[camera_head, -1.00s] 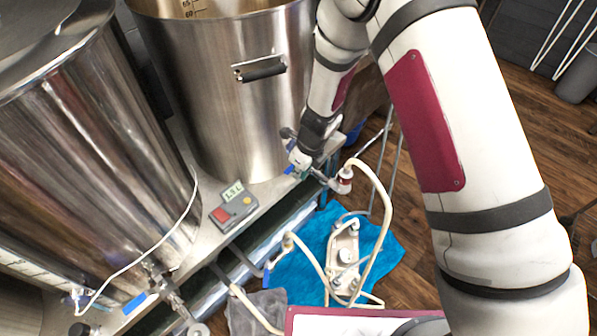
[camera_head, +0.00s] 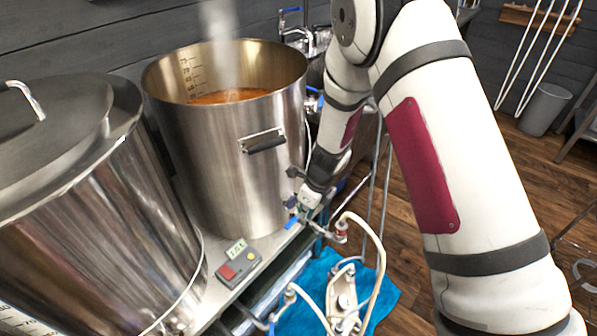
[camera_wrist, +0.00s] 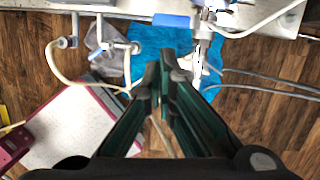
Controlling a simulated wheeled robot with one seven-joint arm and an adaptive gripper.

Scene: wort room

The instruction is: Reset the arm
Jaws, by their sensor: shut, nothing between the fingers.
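My white arm with dark red panels runs down the right side of the head view and bends back toward the open steel kettle (camera_head: 225,150). My gripper (camera_wrist: 160,75) is shut and empty in the wrist view, its two dark green fingers pointing toward the blue cloth (camera_wrist: 145,42) and a metal valve fitting (camera_wrist: 203,35). In the head view the arm's far end reaches down beside the kettle's lower right, near a blue-handled valve (camera_head: 292,222); the fingers cannot be made out clearly there.
The kettle holds steaming orange-brown liquid. A lidded steel vessel (camera_head: 95,215) stands at left. A controller (camera_head: 238,262) lies on the bench edge. A pump (camera_head: 344,298) with hoses sits on the blue cloth below. A red-edged board (camera_wrist: 75,125) shows in the wrist view.

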